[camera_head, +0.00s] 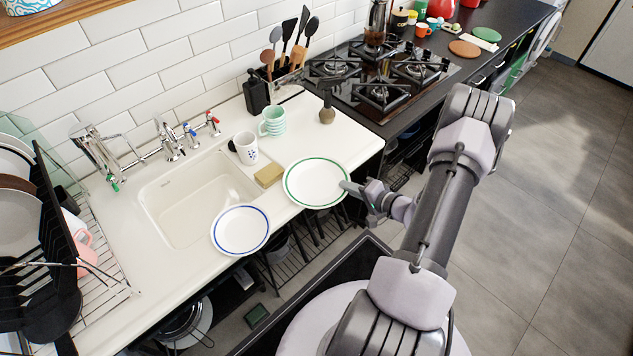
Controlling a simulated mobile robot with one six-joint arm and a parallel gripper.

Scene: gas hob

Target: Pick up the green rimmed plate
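The green rimmed plate (316,183) is white with a green ring. It appears to lie flat at the front edge of the white counter, right of the sink, with its near side seeming to overhang the edge. My gripper (350,188) comes in from the right, with its fingertips at the plate's right rim. I cannot tell whether the fingers touch the rim, straddle it or are closed on it.
A blue rimmed plate (240,230) lies left of it at the sink's front edge. A yellow sponge (268,175), a patterned white mug (245,148) and a green striped mug (272,122) stand behind. The gas hob (380,75) is at the back right. Counter right of the plate is clear.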

